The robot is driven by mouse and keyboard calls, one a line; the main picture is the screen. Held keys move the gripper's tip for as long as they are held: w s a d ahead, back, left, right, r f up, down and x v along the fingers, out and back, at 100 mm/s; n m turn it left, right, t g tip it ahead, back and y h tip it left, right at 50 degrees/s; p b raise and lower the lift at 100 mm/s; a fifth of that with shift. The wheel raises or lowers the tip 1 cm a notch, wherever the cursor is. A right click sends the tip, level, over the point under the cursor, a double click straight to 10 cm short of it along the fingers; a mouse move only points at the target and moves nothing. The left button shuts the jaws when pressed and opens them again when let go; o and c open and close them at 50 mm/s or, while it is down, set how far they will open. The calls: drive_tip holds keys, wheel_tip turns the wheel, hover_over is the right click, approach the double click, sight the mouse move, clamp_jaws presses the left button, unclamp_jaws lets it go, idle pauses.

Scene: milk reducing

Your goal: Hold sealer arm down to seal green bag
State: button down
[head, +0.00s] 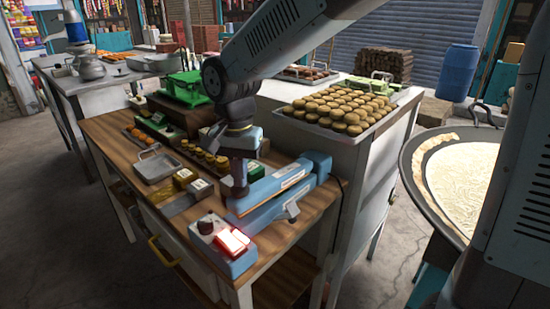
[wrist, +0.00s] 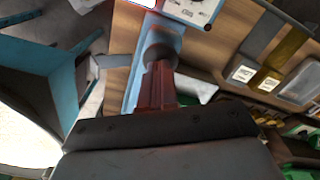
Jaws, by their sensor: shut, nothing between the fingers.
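The blue sealer (head: 262,214) stands at the right end of the wooden table. My gripper (head: 239,188) is shut and empty, pointing down at the arm's front end. In the wrist view, my reddish fingers (wrist: 156,88) meet a dark round knob (wrist: 160,52) on the blue arm and seem to touch it. A green bag (head: 254,172) shows behind the sealer arm, partly hidden by my gripper. I cannot tell how far it lies between the jaws.
A control box with a glowing red switch (head: 232,242) and a dark knob (head: 206,225) sits at the sealer's front. A tray of round sweets (head: 345,112) stands behind.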

drive_tip(key=shift+s+a+f, duration=0.1)
drive_tip(key=shift+s+f, duration=0.05)
drive_tip(key=shift+f, duration=0.75)
idle(2.4)
wheel_tip(320, 180, up, 15)
idle(2.1)
drive_tip(key=d+t, duration=0.2)
drive_tip(key=d, duration=1.5)
drive_tip(key=s+d+f+n+t, duration=0.1)
drive_tip(key=s+d+f, duration=0.1)
drive_tip(key=s+d, duration=0.2)
drive_tip(key=s+d+f+n+t, duration=0.1)
drive_tip(key=s+d, duration=0.3)
drive_tip(key=d, duration=0.7)
drive_tip(key=shift+d+f+t, duration=0.3)
drive_tip(key=shift+f+t, duration=0.45)
drive_tip(key=shift+t, duration=0.05)
